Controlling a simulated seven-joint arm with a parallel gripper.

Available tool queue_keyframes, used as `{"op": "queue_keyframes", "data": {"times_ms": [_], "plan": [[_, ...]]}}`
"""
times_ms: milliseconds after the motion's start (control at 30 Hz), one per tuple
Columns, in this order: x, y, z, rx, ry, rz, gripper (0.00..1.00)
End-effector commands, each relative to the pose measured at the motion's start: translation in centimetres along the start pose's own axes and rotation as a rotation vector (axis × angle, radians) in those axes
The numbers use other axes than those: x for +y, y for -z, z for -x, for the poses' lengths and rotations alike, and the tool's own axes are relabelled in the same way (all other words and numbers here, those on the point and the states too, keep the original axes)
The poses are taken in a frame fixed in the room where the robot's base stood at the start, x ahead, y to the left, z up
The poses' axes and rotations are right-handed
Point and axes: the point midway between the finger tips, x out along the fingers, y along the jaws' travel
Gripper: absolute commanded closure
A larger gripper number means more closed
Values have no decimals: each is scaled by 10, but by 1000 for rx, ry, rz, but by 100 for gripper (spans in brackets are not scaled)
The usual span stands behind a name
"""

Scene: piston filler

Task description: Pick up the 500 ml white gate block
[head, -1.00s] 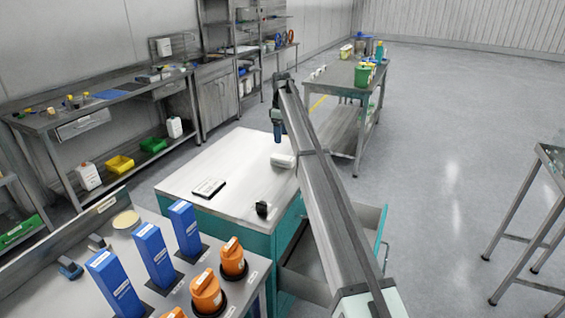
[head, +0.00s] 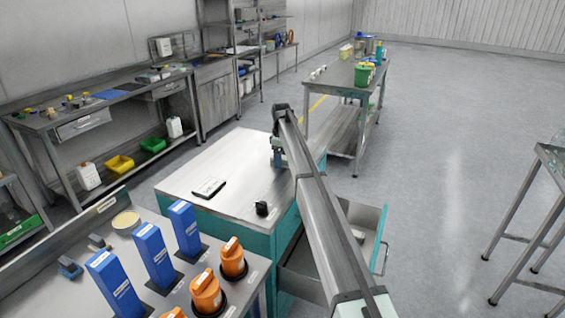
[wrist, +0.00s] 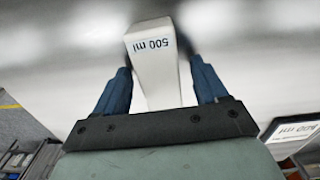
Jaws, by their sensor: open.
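The white gate block (wrist: 153,50), marked "500 ml", shows in the wrist view between the two blue fingers of my gripper (wrist: 159,68). A finger is on each side of it; a gap shows on the left near the tip, and contact on the right is unclear. The fingers are open. In the head view my gripper (head: 277,158) is low over the pale top of the teal cabinet (head: 232,172), near its far right edge. The block is hidden there behind my arm.
A dark-framed card (head: 208,187) and a small black object (head: 262,208) lie on the cabinet top. An open drawer (head: 372,232) juts out on the right. Blue columns (head: 154,254) and orange cylinders (head: 232,258) stand on the near bench.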

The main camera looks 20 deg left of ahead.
Motion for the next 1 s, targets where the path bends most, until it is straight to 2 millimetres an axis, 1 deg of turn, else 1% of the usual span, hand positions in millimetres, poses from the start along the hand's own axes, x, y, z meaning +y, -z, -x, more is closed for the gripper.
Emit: {"op": "queue_keyframes", "data": {"times_ms": [200,233,800,833,1000], "plan": [[0,0,-1,0,-1,0,28],[0,0,-1,0,-1,0,30],[0,0,-1,0,-1,0,84],[0,0,-1,0,-1,0,86],[0,0,0,1,-1,0,86]]}}
